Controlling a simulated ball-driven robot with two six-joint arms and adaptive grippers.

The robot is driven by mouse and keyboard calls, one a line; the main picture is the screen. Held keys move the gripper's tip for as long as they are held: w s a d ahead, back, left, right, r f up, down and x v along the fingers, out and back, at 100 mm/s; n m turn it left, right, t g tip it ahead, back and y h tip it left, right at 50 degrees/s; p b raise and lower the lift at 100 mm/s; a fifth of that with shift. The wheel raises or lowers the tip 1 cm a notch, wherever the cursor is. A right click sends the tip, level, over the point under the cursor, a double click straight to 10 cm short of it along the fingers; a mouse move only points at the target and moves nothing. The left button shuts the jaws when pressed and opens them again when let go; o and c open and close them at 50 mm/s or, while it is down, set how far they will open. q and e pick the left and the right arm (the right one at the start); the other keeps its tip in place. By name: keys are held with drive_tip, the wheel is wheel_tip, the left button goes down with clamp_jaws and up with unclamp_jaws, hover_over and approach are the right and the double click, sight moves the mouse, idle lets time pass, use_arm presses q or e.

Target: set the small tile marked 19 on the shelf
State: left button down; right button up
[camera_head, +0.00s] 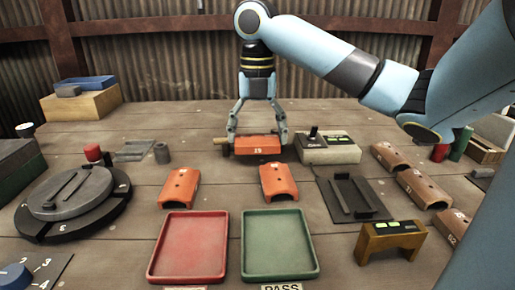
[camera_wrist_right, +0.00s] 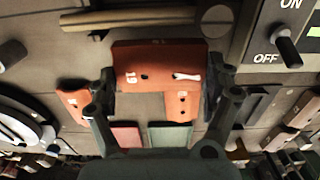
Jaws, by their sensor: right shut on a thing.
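The small orange tile marked 19 (camera_head: 257,146) is between the fingers of my right gripper (camera_head: 258,133), at the back middle of the table in the head view. In the right wrist view the tile (camera_wrist_right: 140,65) lies across between both fingertips, its 19 at the left, with a dark hole and a pale slot. My right gripper (camera_wrist_right: 163,83) is shut on it from both sides. I cannot tell whether the tile touches the surface under it. My left gripper is not in view. I cannot make out a clear shelf.
A wooden rod (camera_head: 219,141) lies behind the tile. A switch box (camera_head: 330,154) stands right beside it. Two orange tiles (camera_head: 180,188) (camera_head: 279,182) lie in front, before a red tray (camera_head: 190,248) and a green tray (camera_head: 280,246). A round turntable (camera_head: 72,200) is at left.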

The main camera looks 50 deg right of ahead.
sight(258, 136)
drive_tip(key=shift+f, duration=1.75)
drive_tip(key=shift+f, duration=0.15)
drive_tip(key=o, duration=1)
